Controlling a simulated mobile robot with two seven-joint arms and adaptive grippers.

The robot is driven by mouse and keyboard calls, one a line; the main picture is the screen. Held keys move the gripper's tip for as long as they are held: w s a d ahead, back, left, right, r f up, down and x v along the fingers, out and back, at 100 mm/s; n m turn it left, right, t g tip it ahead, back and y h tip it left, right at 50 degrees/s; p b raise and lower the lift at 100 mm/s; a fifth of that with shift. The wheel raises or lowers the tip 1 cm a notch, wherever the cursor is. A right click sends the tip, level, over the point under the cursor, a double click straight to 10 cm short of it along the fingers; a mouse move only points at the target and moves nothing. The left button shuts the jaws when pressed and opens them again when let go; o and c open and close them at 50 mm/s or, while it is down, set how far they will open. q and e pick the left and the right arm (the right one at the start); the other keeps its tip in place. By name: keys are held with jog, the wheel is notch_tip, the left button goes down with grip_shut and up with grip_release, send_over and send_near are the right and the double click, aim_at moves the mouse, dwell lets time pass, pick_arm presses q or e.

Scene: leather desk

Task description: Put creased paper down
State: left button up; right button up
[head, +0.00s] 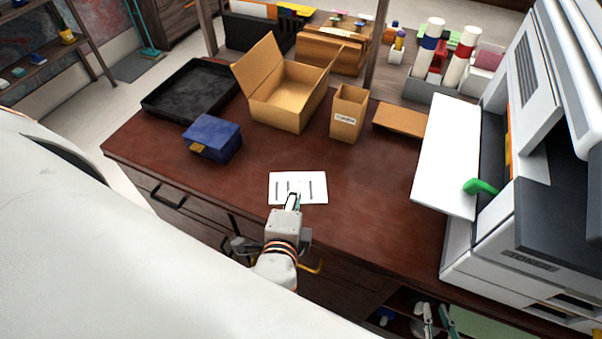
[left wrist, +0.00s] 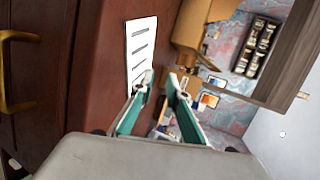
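A white paper (head: 312,181) with dark printed lines lies flat on the brown desk, near its front edge. It also shows in the left wrist view (left wrist: 140,45). I cannot make out a crease in it. My left gripper (head: 293,200) is over the paper's near edge. In the left wrist view its two teal fingers (left wrist: 161,80) are apart with nothing between them, and the left fingertip overlaps the paper's near end. My right gripper (head: 436,309) is low at the bottom right, below the desk front, with its fingers apart and empty.
A blue box (head: 213,138), a black tray (head: 190,88), an open cardboard box (head: 283,108) and a smaller carton (head: 347,115) stand behind the paper. A large printer (head: 520,215) with an open white panel (head: 447,155) is at right. The desk around the paper is clear.

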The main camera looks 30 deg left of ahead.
pick_arm(q)
notch_tip(320, 180, up, 7)
jog(key=s+p, duration=0.2)
jog(key=p, duration=0.2)
jog(key=shift+s+d+p, duration=0.3)
jog(key=shift+d+p, duration=0.05)
jog(key=shift+d, duration=0.1)
